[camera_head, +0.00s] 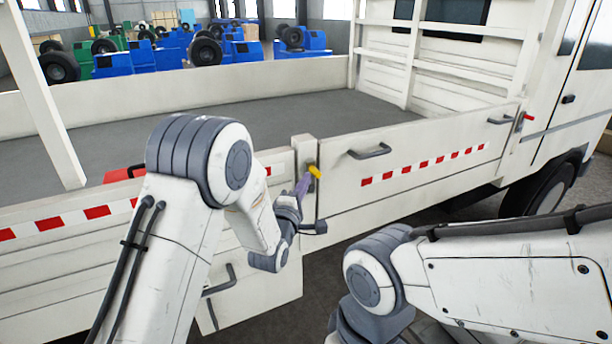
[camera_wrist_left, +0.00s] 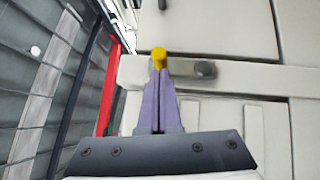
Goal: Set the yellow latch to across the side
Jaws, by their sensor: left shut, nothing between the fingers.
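The yellow latch (camera_head: 315,172) is on the post between two side panels of the white truck bed. In the head view its yellow part slants down to the right. My left gripper (camera_head: 303,186) has its purple fingers shut right beside the latch, with nothing held between them. In the left wrist view the yellow end of the latch (camera_wrist_left: 159,56) shows just beyond the closed fingertips (camera_wrist_left: 159,72). I cannot tell whether they touch.
The side panel (camera_head: 410,185) right of the post has a dark handle (camera_head: 370,152) and a red-and-white strip. A red latch (camera_head: 527,117) is at the panel's far right end. Blue machines (camera_head: 210,48) stand behind the truck.

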